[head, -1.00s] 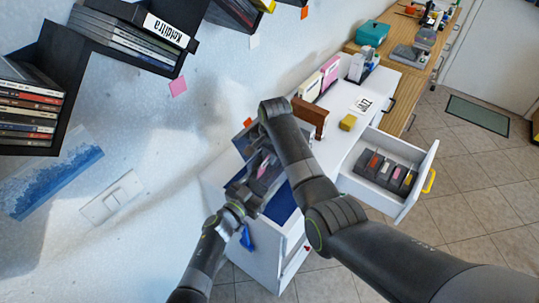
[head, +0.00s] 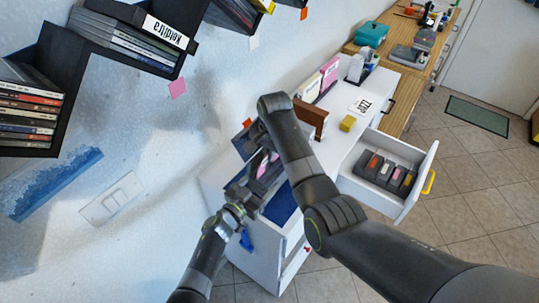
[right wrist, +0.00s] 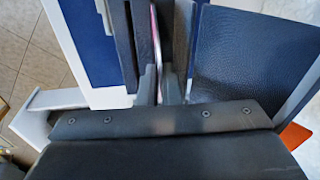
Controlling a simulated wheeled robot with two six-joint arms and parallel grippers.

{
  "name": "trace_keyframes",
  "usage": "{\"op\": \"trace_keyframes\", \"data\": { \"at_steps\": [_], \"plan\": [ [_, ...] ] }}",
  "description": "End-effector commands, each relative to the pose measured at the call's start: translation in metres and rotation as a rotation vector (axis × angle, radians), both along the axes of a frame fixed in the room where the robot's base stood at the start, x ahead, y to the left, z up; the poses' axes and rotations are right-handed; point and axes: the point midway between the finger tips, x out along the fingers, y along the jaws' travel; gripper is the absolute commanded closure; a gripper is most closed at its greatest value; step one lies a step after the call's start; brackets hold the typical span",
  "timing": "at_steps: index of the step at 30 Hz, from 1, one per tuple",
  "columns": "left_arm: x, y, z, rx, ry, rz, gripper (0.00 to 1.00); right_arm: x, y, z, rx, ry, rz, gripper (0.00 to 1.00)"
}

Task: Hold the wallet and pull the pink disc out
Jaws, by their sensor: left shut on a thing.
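The wallet (right wrist: 121,40) appears as a dark upright thing in the right wrist view. It is mostly hidden by my arms in the head view. My left gripper (head: 252,192) is shut on it from the lower left, above the blue mat. The pink disc (right wrist: 156,22) shows as a thin pink edge beside the dark panels in the right wrist view; it is a small pink patch (head: 263,167) in the head view. My right gripper (right wrist: 159,87) has its fingers close on either side of the pink edge. I cannot tell whether they touch it.
The blue mat (head: 282,206) lies on the white cabinet near the wall. Disc shelves (head: 76,78) hang upper left.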

Motion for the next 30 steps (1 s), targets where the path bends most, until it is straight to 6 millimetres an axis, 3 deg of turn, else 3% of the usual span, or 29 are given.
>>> {"op": "trace_keyframes", "data": {
  "at_steps": [30],
  "plan": [
    [-0.003, -0.001, -0.005, 0.003, 0.01, -0.002, 0.56, 0.002, 0.003, 0.056, 0.007, -0.014, 0.004, 1.0]
  ]
}}
